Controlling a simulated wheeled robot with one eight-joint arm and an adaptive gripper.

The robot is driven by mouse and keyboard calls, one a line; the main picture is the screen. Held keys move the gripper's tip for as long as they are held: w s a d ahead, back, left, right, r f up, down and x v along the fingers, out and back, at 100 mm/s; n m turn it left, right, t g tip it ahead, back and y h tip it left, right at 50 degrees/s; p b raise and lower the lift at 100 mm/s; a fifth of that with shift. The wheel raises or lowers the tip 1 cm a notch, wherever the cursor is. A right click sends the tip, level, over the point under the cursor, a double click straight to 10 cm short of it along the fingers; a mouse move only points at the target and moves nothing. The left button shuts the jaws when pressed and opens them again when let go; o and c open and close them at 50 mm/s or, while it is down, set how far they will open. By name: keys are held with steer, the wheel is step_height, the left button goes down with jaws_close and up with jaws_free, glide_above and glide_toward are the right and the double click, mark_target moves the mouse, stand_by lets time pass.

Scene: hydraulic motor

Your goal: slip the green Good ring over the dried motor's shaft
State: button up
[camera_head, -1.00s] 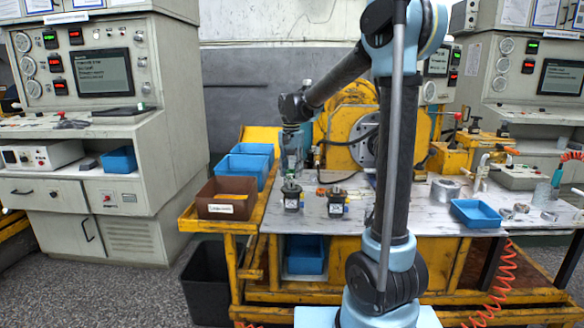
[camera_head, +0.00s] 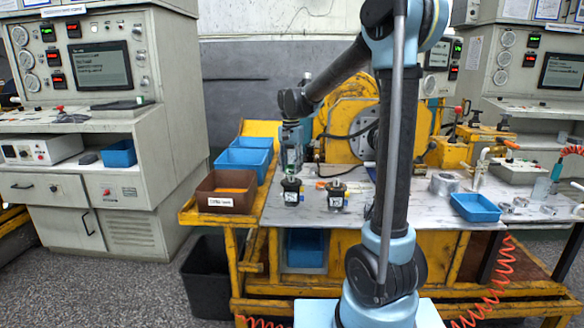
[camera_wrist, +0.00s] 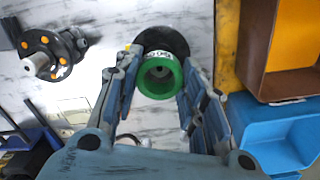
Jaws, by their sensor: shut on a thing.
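My gripper (camera_wrist: 158,82) is shut on the green ring (camera_wrist: 160,76), whose printed label faces the wrist camera. The ring is held just above a black motor (camera_wrist: 163,38), mostly hidden behind it. Something greyish shows through the ring's hole; I cannot tell whether the shaft is inside it. In the head view this motor (camera_head: 291,194) stands upright at the left of the table, with my gripper (camera_head: 290,170) right over it. A second motor (camera_head: 337,199) stands to its right; its bare shaft (camera_wrist: 45,62) shows in the wrist view. I cannot tell which is dried.
A brown bin (camera_head: 228,203) and blue bins (camera_head: 245,160) stand left of the motors. They edge the right of the wrist view. A yellow machine (camera_head: 350,125) is behind. A blue tray (camera_head: 475,209) and metal rings (camera_head: 510,209) lie at the right of the table.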

steer(key=shift+f, duration=1.45)
steer(key=o, duration=0.8)
steer(key=shift+r, duration=3.05)
steer(key=shift+r, duration=0.1)
